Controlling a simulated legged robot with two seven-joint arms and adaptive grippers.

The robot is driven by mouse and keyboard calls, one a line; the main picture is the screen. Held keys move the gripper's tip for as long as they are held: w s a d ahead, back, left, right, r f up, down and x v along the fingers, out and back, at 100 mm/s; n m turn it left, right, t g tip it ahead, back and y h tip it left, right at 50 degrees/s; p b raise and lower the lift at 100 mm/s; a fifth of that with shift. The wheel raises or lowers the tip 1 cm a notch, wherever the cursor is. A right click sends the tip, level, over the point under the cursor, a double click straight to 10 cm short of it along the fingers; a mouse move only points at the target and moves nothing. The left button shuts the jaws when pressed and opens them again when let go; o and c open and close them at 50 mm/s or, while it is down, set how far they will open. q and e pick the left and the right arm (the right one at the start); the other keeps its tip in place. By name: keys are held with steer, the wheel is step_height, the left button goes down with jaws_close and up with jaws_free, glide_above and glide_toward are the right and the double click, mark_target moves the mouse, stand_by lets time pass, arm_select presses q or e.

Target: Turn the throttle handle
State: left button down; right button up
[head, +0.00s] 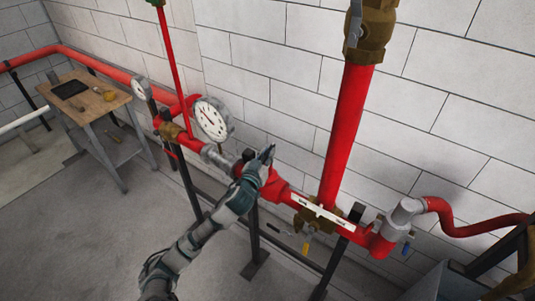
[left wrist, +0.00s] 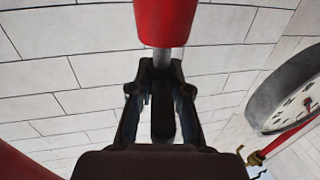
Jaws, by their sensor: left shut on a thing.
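My left gripper (head: 264,160) reaches in from the lower left of the head view, at the red pipe (head: 275,185) between the gauge and the tall riser. In the left wrist view my left gripper (left wrist: 161,80) points at the white wall, its two dark fingers on either side of a dark upright bar (left wrist: 162,118). The bar, which looks like the throttle handle, lies in line with a grey stem (left wrist: 162,58) below a red cylinder (left wrist: 165,20). The gripper is shut on it. In the head view the gripper hides most of the handle. My right gripper is not in view.
A white round gauge (head: 211,119) stands close left of the gripper; it also shows in the wrist view (left wrist: 292,100). A tall red riser (head: 348,130) rises to the right. Black supports (head: 254,235) stand below the pipe. A wooden-topped table (head: 95,103) is far left.

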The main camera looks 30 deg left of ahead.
arm_select(q)
steer(key=c, duration=1.1)
jaws_free()
steer(key=shift+a, duration=0.15)
steer(key=s, duration=0.4)
steer(key=s+d, duration=0.1)
steer(key=s, duration=0.7)
steer(key=shift+d+f, duration=0.1)
steer(key=shift+d, duration=0.2)
steer(key=shift+w, duration=0.1)
